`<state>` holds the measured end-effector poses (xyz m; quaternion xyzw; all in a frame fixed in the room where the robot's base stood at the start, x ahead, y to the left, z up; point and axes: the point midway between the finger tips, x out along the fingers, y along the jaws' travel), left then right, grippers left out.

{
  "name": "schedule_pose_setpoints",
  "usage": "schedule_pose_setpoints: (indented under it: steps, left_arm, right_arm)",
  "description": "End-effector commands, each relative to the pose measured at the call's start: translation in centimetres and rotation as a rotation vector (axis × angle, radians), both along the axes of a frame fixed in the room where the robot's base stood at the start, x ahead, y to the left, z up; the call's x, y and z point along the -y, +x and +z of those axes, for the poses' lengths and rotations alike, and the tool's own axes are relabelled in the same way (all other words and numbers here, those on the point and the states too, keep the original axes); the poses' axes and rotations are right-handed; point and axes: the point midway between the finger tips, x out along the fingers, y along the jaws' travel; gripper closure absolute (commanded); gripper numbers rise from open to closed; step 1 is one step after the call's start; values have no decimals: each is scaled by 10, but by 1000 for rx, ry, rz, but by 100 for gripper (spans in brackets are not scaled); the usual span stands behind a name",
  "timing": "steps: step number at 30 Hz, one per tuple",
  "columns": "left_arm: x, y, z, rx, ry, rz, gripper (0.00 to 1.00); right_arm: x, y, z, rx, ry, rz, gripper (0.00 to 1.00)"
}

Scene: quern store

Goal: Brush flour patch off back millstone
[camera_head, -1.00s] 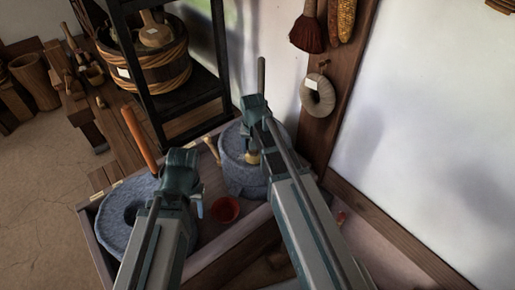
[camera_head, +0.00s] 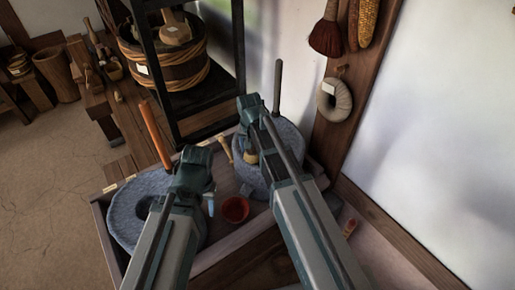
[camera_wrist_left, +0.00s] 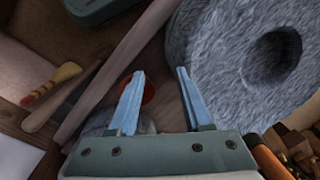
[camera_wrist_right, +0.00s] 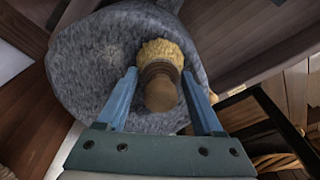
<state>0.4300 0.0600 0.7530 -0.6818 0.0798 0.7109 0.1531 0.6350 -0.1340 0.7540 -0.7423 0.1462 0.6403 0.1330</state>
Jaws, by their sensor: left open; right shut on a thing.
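The back millstone (camera_head: 287,134) is a round grey stone with an upright dark handle. It also shows in the right wrist view (camera_wrist_right: 80,75), with a faint pale patch (camera_wrist_right: 114,50) on its top, perhaps the flour. My right gripper (camera_wrist_right: 163,86) is shut on a brush (camera_wrist_right: 160,92) with a wooden grip and tan bristles. The bristles lie over the stone near its rim; I cannot tell if they touch. In the head view the brush (camera_head: 250,158) is partly hidden by my arm. My left gripper (camera_wrist_left: 160,76) is open and empty, beside the front millstone (camera_wrist_left: 215,65).
The front millstone (camera_head: 124,212) has an orange handle (camera_head: 155,134). A red bowl (camera_head: 236,208) stands between the stones. A wooden tool (camera_head: 226,148) lies by the back stone. A black shelf with a tub (camera_head: 165,65) stands behind. The wall is to the right.

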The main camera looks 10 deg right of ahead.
Motion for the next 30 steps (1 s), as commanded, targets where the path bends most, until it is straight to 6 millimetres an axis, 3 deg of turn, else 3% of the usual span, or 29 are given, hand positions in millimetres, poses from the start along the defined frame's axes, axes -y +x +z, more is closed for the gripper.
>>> schedule_pose_setpoints:
  steps: [13,30]
  left_arm:
    - [0,0,5,0,0,0,50]
    - [0,0,59,0,0,0,50]
  right_arm:
    - [-4,1,5,1,6,1,76]
    - [-3,1,59,1,3,0,76]
